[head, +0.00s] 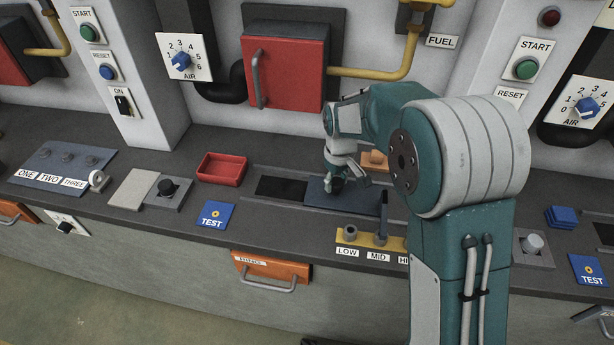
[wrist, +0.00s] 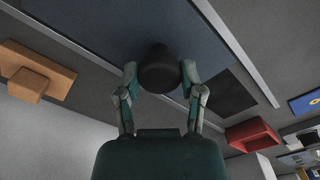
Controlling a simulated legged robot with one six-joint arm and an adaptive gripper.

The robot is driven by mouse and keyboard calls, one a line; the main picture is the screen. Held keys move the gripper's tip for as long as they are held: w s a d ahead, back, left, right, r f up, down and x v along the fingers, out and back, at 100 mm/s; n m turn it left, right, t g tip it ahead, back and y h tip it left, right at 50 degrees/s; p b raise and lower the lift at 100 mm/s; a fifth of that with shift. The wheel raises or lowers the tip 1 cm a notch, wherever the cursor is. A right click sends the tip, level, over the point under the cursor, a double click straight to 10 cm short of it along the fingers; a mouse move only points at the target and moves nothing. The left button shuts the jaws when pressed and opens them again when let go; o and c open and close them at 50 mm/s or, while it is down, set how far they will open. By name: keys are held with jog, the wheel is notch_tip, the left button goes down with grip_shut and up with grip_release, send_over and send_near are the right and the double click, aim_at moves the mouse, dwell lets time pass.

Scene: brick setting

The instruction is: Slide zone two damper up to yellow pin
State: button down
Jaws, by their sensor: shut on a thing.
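The damper is a dark blue plate (head: 325,196) lying in a slot in the dark counter, below the red furnace door. Its black knob (wrist: 158,70) stands on the plate in the wrist view. My gripper (head: 345,182) is over the plate, and in the wrist view its two fingers (wrist: 160,82) are closed on the knob from both sides. A dark opening (head: 281,188) shows in the slot left of the plate. A yellow strip (head: 371,240) in front carries labels LOW, MID and a partly hidden HI, with grey posts. My arm hides the right end; I cannot make out a yellow pin.
An orange block (head: 374,160) sits behind the slot, close to my gripper. A red tray (head: 222,169) and a blue TEST card (head: 215,215) lie to the left. A dark upright lever (head: 382,218) rises near MID. An orange drawer (head: 271,270) is below the counter edge.

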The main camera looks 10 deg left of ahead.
aim_at(353, 195)
jog(key=shift+s+d+f, duration=0.1)
jog(key=shift+d, duration=2.2)
jog(key=shift+c, duration=1.2)
grip_release()
notch_tip(353, 195, up, 12)
